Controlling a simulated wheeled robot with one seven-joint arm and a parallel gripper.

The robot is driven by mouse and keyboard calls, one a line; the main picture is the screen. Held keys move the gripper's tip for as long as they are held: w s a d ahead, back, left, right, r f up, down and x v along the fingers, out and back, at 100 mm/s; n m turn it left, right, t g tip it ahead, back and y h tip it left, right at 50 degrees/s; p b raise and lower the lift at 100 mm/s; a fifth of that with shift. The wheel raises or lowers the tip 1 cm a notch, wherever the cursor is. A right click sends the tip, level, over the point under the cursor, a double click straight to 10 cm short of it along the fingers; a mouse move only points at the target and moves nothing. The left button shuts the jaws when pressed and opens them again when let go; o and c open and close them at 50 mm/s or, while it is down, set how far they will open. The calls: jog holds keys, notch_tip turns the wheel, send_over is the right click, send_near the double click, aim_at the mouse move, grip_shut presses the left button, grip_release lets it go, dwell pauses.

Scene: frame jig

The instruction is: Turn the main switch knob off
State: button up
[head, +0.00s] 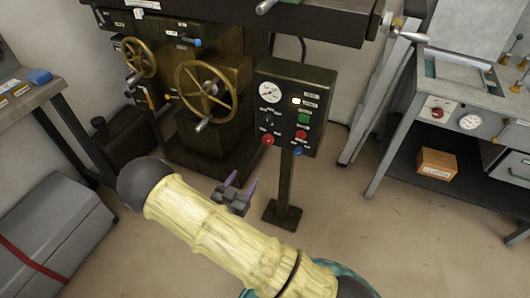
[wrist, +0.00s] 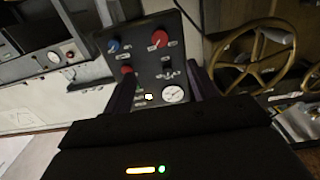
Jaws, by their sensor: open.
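A dark control panel (head: 316,84) stands on a post in the head view. It carries a red knob (head: 268,140), a black knob (head: 268,119) and a blue knob (head: 298,152). In the wrist view it appears turned over, with the red knob (wrist: 159,39), black knob (wrist: 166,68) and blue knob (wrist: 113,45). Labels are too small to read, so I cannot tell which is the main switch. My gripper (head: 243,183) is open and empty, in front of the panel and apart from it. In the wrist view the fingers (wrist: 160,74) frame part of the panel.
The panel also has a gauge (head: 269,92), a lit white lamp (head: 296,100), a green button (head: 304,118) and a red button (head: 301,134). A machine with brass handwheels (head: 206,91) stands left. A grey bench (head: 472,98) stands right. Floor around the post is clear.

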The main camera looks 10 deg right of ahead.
aim_at(267, 142)
jog(key=shift+r, duration=0.1)
jog(key=b+x, duration=0.1)
jog(key=x, duration=1.6)
jog(key=shift+w+d, duration=0.2)
jog(key=shift+w, duration=0.1)
jog(key=shift+s+a, duration=0.15)
jog(key=shift+a, duration=0.05)
jog(key=shift+s+d, duration=0.1)
jog(key=shift+d, duration=0.1)
jog(key=c, duration=1)
